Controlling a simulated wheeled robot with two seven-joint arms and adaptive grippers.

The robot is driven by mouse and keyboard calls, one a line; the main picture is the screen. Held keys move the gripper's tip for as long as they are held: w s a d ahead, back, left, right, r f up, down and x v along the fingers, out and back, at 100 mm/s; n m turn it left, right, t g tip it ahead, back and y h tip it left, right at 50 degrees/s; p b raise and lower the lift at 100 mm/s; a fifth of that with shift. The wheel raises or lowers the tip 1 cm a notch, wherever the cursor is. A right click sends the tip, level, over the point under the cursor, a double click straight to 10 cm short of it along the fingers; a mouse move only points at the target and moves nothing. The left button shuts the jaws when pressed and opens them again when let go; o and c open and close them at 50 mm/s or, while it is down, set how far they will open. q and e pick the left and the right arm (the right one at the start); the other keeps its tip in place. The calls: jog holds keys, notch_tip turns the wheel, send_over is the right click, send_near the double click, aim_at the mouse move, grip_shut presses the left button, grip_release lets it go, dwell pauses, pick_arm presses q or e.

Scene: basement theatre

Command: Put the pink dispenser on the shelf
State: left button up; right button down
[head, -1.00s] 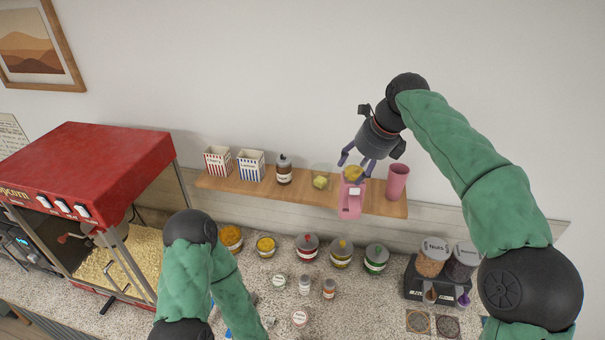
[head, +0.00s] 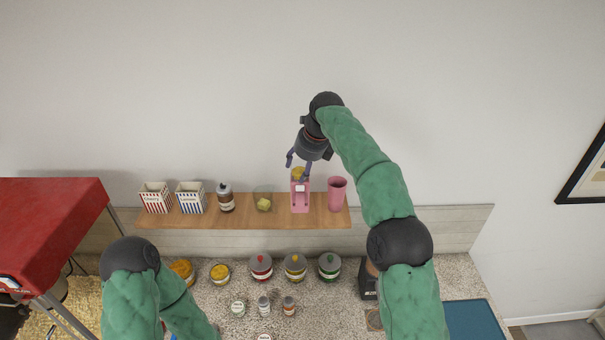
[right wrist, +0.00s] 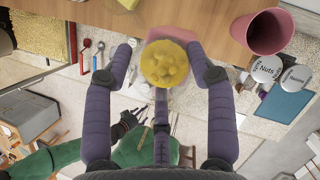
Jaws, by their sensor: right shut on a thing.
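The pink dispenser (head: 300,196) stands upright at the right part of the wooden shelf (head: 240,219), with yellow contents at its top. My right gripper (head: 298,168) is at its top from above and behind, shut on it. In the right wrist view the purple fingers (right wrist: 162,85) flank the round yellow top (right wrist: 165,64), with the pink body partly hidden below. The dispenser seems to rest on the shelf, though its base contact is hard to judge. My left gripper (right wrist: 138,122) shows small in the right wrist view, its fingers spread, away from the shelf.
A pink cup (head: 337,194) stands close right of the dispenser. Left of it are a glass with yellow cubes (head: 263,200), a brown jar (head: 225,198) and two striped boxes (head: 190,198). Several lidded jars stand on the counter (head: 330,310) below. A red popcorn machine (head: 50,220) is at left.

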jog(key=w+f, duration=0.1)
jog(key=w+f+p, duration=0.1)
jog(key=shift+w+d+f, duration=0.15)
jog(key=shift+d+f, duration=0.15)
jog(key=shift+d, duration=0.05)
jog(key=shift+w+f, duration=0.1)
jog(key=shift+f, duration=1.6)
jog(key=shift+c, duration=2)
grip_release()
jog(key=shift+f, duration=0.1)
jog(key=v, duration=1.2)
